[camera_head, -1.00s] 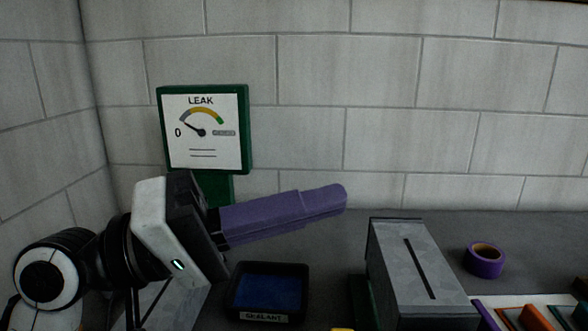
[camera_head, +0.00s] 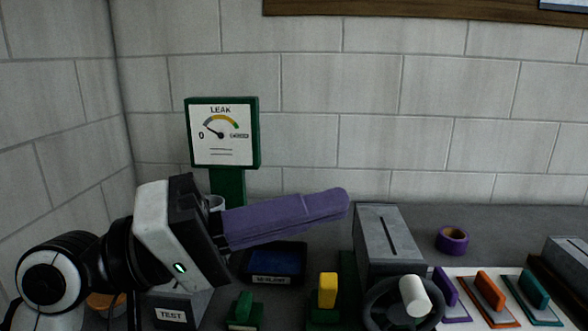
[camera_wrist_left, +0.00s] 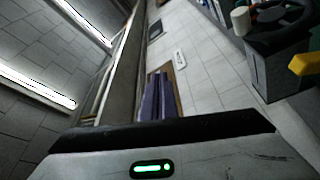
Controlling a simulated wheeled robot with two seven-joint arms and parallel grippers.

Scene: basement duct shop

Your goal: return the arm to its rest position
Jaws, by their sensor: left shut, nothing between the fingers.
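My left gripper (camera_head: 343,202) reaches in from the left of the head view, its long purple fingers pointing right and slightly up. The fingers are shut together with nothing between them, above the bench and in front of the sealant tray. In the left wrist view the purple fingers (camera_wrist_left: 160,97) also lie together, pointing away from the camera. My right gripper is in neither view.
On the grey bench stand a green leak gauge (camera_head: 223,133), a black sealant tray (camera_head: 276,281), a grey slotted box (camera_head: 386,240), a purple tape roll (camera_head: 452,240), a dark wheel with white handle (camera_head: 415,296), a yellow-topped piece (camera_head: 327,290) and colored tools on a white board (camera_head: 505,309).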

